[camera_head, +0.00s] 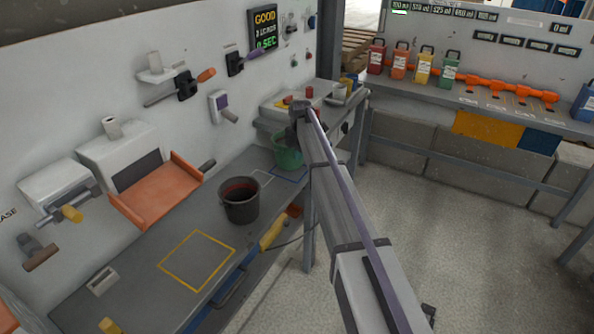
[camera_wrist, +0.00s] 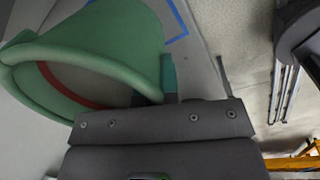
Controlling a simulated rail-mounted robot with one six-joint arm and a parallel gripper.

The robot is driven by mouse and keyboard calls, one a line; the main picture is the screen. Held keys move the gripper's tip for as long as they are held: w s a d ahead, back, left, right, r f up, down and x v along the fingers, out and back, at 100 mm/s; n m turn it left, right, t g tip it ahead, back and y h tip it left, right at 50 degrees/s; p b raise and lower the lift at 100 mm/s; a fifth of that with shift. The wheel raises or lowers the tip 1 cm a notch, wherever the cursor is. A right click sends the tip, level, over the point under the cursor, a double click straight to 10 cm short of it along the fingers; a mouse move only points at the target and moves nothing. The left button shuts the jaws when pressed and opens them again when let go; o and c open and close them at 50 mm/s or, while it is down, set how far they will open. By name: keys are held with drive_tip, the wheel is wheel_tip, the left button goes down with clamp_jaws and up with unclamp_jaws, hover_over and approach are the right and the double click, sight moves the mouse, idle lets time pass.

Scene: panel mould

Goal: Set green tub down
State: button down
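The green tub (camera_head: 288,158) is at the far part of the bench, below the end of my arm and beside a blue outline (camera_head: 291,179) on the bench top. In the wrist view the green tub (camera_wrist: 115,32) fills the upper left, with its thick rim and a red band inside. My gripper (camera_wrist: 155,88) is at the rim, one finger outside the wall and the other mostly hidden at the inner side; it looks shut on the rim. The blue outline (camera_wrist: 181,31) shows past the tub. I cannot tell whether the tub's base touches the bench.
A dark bucket (camera_head: 240,203) stands on the bench (camera_head: 150,298) nearer to me, behind a yellow outline (camera_head: 197,260) that is empty. An orange tray (camera_head: 158,194) sticks out from the wall. Colored jugs stand on the right-hand shelf. The floor (camera_head: 435,240) is clear.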

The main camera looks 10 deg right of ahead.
sight(297, 168)
wheel_tip(297, 168, down, 4)
drive_tip(key=b, duration=0.4)
drive_tip(key=shift+r+p, duration=0.35)
drive_tip(key=shift+f, duration=0.3)
drive_tip(key=c, duration=1.3)
unclamp_jaws()
drive_tip(key=shift+r, duration=0.1)
drive_tip(key=shift+c, duration=0.2)
